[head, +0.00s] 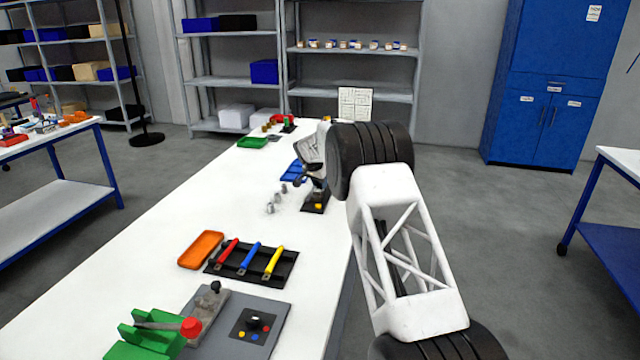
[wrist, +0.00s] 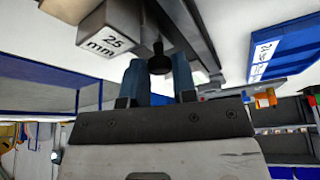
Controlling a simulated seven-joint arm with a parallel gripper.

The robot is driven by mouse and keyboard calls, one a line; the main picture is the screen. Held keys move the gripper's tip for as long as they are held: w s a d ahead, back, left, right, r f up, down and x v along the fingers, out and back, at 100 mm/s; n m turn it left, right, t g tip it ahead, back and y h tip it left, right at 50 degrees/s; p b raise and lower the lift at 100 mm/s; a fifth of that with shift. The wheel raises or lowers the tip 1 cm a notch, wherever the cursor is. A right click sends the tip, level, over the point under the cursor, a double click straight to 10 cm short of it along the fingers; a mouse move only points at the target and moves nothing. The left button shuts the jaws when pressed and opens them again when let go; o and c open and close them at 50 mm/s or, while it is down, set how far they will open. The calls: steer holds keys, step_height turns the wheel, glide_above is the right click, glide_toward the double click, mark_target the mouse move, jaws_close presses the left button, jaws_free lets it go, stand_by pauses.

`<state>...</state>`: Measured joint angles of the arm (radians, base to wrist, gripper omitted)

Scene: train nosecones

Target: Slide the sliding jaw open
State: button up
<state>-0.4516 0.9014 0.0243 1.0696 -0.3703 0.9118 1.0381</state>
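In the wrist view, a black knob (wrist: 159,61) stands between the two blue fingertips of my gripper (wrist: 159,78). The fingers sit close together, about one knob width apart, and appear to hold it from both sides. The knob is by a dark grey rail (wrist: 192,28). A grey block marked "25 mm" (wrist: 108,42) lies beside the rail. In the head view my gripper (head: 318,183) is low over a small dark fixture (head: 314,205) near the table's right edge. My arm partly hides it, and the sliding jaw's position is hard to tell there.
On the white table (head: 150,240), silver cylinders (head: 272,203) and a blue tray (head: 292,170) are close to my gripper. Nearer are an orange tray (head: 201,249), a black rack with coloured handles (head: 250,262) and a grey fixture (head: 208,303). The table's left middle is clear.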

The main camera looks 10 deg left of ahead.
jaws_close()
steer(key=shift+w, duration=1.5)
steer(key=shift+r, duration=0.1)
steer(key=o, duration=0.5)
jaws_free()
steer(key=v, duration=0.7)
steer(key=shift+s+r, duration=0.15)
steer(key=shift+r, duration=0.15)
